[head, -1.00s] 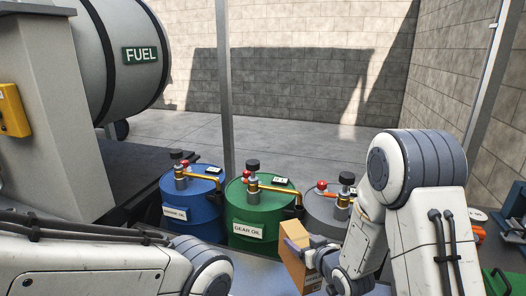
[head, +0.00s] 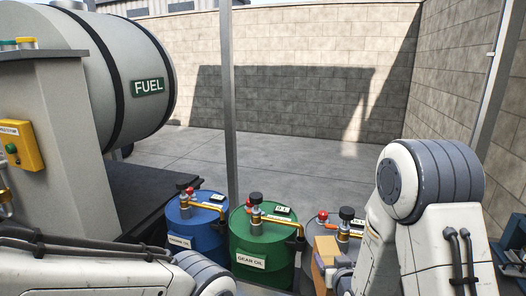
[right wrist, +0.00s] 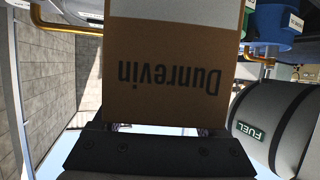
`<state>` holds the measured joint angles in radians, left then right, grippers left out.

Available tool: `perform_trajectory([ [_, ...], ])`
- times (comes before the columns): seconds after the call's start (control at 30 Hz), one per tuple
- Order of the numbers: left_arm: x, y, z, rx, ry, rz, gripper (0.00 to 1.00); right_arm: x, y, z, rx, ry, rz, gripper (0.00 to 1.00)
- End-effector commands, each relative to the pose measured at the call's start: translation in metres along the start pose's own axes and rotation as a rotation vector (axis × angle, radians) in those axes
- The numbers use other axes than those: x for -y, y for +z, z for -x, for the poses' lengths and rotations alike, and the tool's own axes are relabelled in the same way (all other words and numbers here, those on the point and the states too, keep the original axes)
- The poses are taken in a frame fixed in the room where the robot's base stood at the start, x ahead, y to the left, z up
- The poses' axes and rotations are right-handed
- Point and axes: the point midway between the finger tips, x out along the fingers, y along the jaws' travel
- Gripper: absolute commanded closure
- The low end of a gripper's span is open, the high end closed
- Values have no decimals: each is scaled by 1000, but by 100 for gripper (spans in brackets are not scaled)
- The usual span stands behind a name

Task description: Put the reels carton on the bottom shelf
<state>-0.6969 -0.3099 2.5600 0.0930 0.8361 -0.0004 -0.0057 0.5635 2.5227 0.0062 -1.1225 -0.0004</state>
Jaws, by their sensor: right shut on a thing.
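A brown cardboard carton (head: 324,247) shows at the lower right of the head view, in front of the grey drum. My right gripper (head: 332,266) is shut on it and holds it up. In the right wrist view the carton (right wrist: 165,75) fills the upper middle, with the word "Dunrevin" upside down and a pale band above it. The gripper's dark body (right wrist: 155,150) is at the bottom edge. No reels wording is readable on the visible faces. My left arm enters at lower left, but its gripper is out of frame. No shelf is in view.
A blue drum (head: 190,242), a green gear oil drum (head: 255,263) and a grey drum (head: 310,262) with pumps stand beyond the carton. A fuel tank (head: 150,60) and yellow box (head: 18,145) are at left. A metal post (head: 230,110) rises behind the drums; open floor lies beyond.

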Motion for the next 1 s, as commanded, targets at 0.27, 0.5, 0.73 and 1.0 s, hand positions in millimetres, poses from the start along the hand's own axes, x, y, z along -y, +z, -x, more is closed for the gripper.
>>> perform_trajectory([
  [0.27, -6, -5, 84, 0, 0, 0, 42, 0, -80, 32, -7, 0, 0, 100],
  [0.5, -9, -7, 123, 0, 0, 0, 42, 0, -116, 47, -6, 0, 0, 100],
  [0.73, -10, -7, 134, 0, 0, 0, 42, 0, -127, 51, -6, 0, 0, 100],
  [1.0, -10, -7, 133, 0, 0, 0, 42, 0, -126, 51, -6, 0, 0, 100],
])
